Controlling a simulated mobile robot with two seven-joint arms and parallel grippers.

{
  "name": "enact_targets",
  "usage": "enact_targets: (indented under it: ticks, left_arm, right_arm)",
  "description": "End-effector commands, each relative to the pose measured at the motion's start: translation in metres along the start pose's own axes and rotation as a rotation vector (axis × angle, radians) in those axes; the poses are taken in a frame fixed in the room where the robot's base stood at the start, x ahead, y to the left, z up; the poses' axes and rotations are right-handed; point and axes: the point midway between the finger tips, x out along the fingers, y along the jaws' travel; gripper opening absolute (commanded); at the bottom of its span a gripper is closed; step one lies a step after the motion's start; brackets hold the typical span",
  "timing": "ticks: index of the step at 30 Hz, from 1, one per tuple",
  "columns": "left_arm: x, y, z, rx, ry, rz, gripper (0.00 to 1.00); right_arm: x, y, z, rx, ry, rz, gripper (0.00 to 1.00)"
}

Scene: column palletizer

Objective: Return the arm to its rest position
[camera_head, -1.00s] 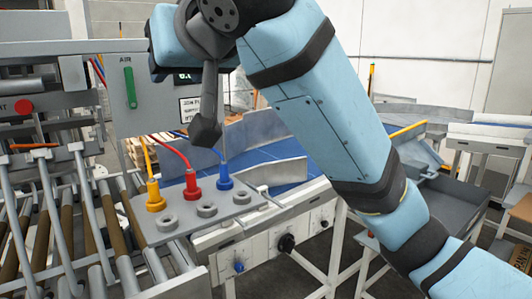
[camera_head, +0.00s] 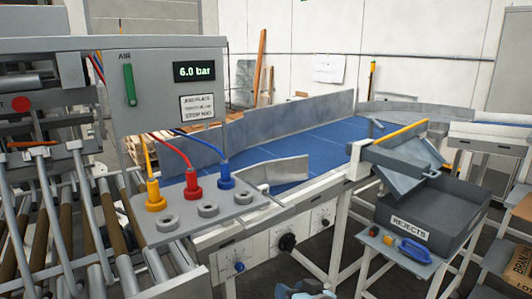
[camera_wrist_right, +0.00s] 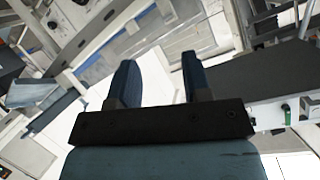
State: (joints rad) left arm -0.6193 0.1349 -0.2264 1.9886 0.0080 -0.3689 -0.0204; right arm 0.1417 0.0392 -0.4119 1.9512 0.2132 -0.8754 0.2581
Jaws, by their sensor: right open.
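My right gripper (camera_wrist_right: 156,62) shows in the right wrist view, with its two dark blue fingers apart and nothing between them. In the head view only a small blue and dark piece of my right arm (camera_head: 305,290) shows at the bottom edge. The rest of that arm is out of the picture. My left gripper is in neither view.
A grey panel (camera_head: 247,213) holds yellow (camera_head: 154,197), red (camera_head: 192,186) and blue (camera_head: 225,177) plugs with hoses. The air box display (camera_head: 194,71) reads 6.0 bar. A blue conveyor (camera_head: 325,139) lies behind. A REJECTS bin (camera_head: 455,218) stands right.

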Motion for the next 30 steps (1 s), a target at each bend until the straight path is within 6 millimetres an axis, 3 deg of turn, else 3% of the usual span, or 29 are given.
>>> enact_targets:
  ticks: [1, 5, 9, 12, 15, 21, 30]
  left_arm:
    - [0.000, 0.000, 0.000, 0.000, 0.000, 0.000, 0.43]
    - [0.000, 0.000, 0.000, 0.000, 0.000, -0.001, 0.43]
    - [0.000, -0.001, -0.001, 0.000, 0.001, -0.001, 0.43]
    - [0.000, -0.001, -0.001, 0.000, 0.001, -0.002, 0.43]
    - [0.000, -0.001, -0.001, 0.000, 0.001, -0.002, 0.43]
    - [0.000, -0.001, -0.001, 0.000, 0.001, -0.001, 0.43]
    - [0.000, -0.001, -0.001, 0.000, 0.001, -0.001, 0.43]
  right_arm:
    - [-0.008, 0.016, 0.036, 0.003, -0.017, 0.029, 0.45]
    - [-0.035, 0.050, 0.114, -0.026, -0.039, 0.102, 0.45]
    - [-0.079, 0.078, 0.196, -0.077, -0.074, 0.174, 0.45]
    - [-0.114, 0.091, 0.245, -0.123, -0.102, 0.216, 0.45]
    - [-0.144, 0.099, 0.281, -0.167, -0.128, 0.244, 0.45]
    - [-0.178, 0.105, 0.314, -0.216, -0.153, 0.267, 0.45]
    - [-0.180, 0.105, 0.316, -0.221, -0.154, 0.268, 0.45]
